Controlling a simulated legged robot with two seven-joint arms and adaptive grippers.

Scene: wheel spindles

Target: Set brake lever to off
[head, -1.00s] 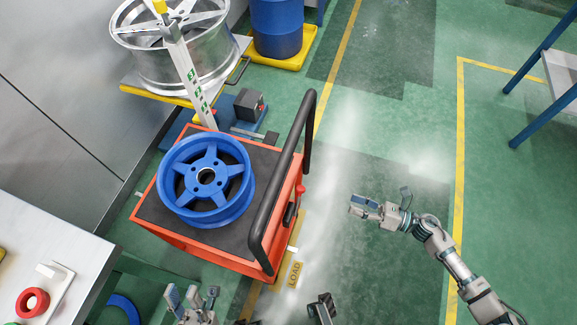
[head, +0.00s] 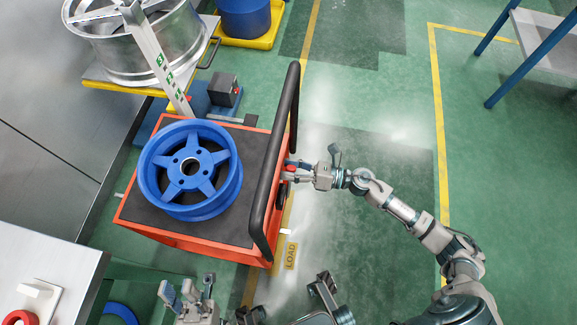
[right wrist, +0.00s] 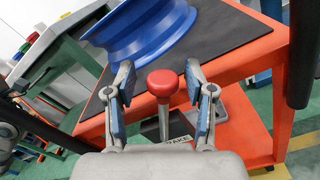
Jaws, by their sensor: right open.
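The brake lever (right wrist: 163,86) has a red knob on a metal stem and stands at the handle side of the orange cart (head: 150,233). In the right wrist view the knob is between the two blue-padded fingers of my right gripper (right wrist: 163,103), with a gap on each side. My right gripper is open. In the head view it (head: 291,174) reaches the cart's right side beside the black handle, and the lever is mostly covered there. A label reading partly "AKE" sits behind the stem. My left gripper (head: 187,295) is at the bottom of the head view with its fingers apart, empty.
A blue wheel (head: 191,171) lies on the cart's black mat. The cart's black handle (head: 275,165) rises close to my right gripper. A silver wheel (head: 135,45) sits on a yellow stand behind. Green floor to the right is clear.

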